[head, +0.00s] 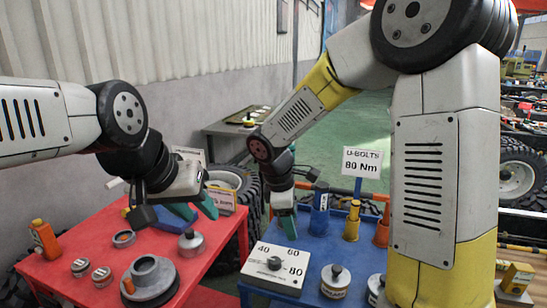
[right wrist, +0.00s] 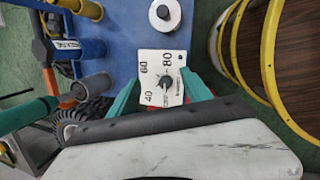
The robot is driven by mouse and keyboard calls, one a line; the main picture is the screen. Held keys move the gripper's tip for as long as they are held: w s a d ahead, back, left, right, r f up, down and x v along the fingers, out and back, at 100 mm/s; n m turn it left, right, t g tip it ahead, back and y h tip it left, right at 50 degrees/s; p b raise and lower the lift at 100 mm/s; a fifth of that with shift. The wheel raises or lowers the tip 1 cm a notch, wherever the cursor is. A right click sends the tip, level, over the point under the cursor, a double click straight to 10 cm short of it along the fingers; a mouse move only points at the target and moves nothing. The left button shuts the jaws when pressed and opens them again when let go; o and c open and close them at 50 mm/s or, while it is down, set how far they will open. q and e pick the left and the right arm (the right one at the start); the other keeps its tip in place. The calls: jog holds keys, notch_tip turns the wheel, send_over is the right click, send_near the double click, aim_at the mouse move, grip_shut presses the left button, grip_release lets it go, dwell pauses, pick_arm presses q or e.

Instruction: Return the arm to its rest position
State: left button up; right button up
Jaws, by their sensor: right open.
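My left gripper (head: 194,208) hangs over the red table (head: 100,226) in the head view. Its two green fingers are apart, with nothing seen between them. My right arm comes in from the right and bends down over the blue table (head: 318,244). My right gripper (head: 285,219) is above that table, behind the white dial box (head: 276,264). In the right wrist view its green fingers (right wrist: 162,80) stand apart on either side of the dial box (right wrist: 161,77). They hold nothing.
The red table carries an orange bottle (head: 44,239), a grey flanged part (head: 150,278) and several small round parts. The blue table carries a weight (head: 335,281), a yellow tool (head: 352,221) and a U-bolts sign (head: 362,162). Green floor (head: 365,125) lies open behind.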

jog(key=s+d+r+m+t+y, duration=0.2)
jog(key=s+d+r+m, duration=0.3)
jog(key=s+r+m, duration=0.2)
jog(key=s+d+r+m+t+y, duration=0.2)
jog(key=s+d+r+m, duration=0.3)
jog(key=s+m, duration=0.3)
jog(key=shift+s+r+m+y, duration=0.3)
jog(key=shift+r+m, duration=0.4)
jog(key=shift+r, duration=0.15)
